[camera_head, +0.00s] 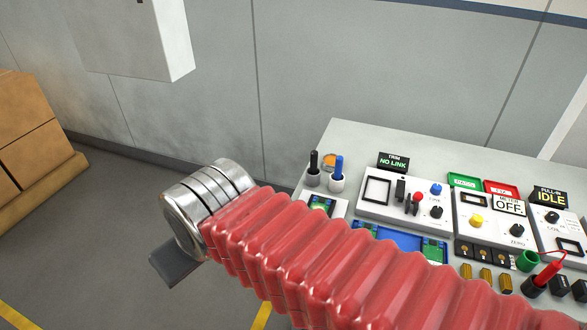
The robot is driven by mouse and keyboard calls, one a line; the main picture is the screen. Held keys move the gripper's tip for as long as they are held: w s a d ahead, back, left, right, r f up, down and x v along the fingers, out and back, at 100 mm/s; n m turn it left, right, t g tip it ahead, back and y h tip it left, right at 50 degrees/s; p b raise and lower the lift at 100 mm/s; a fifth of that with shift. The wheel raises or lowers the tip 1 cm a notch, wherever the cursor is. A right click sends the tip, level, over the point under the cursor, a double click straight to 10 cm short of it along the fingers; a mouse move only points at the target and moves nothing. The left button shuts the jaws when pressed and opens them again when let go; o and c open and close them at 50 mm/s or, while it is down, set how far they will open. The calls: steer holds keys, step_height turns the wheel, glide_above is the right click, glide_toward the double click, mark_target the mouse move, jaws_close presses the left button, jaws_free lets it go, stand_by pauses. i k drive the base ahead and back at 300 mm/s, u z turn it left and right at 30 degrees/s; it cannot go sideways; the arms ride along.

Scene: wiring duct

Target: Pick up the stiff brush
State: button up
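My gripper (174,266) shows only as a dark grey piece below the metal wrist, over the floor left of the bench and apart from both cups. Its fingers cannot be made out, and my red bellows arm covers the bench's front left part.
Cardboard boxes (25,125) stand far left. A white wall cabinet (130,40) hangs above open floor.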

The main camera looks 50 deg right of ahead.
mark_target(314, 154)
steer(key=u, duration=0.7)
steer(key=k, duration=1.2)
steer(key=z, duration=0.95)
steer(key=i, duration=1)
steer(key=z, duration=0.1)
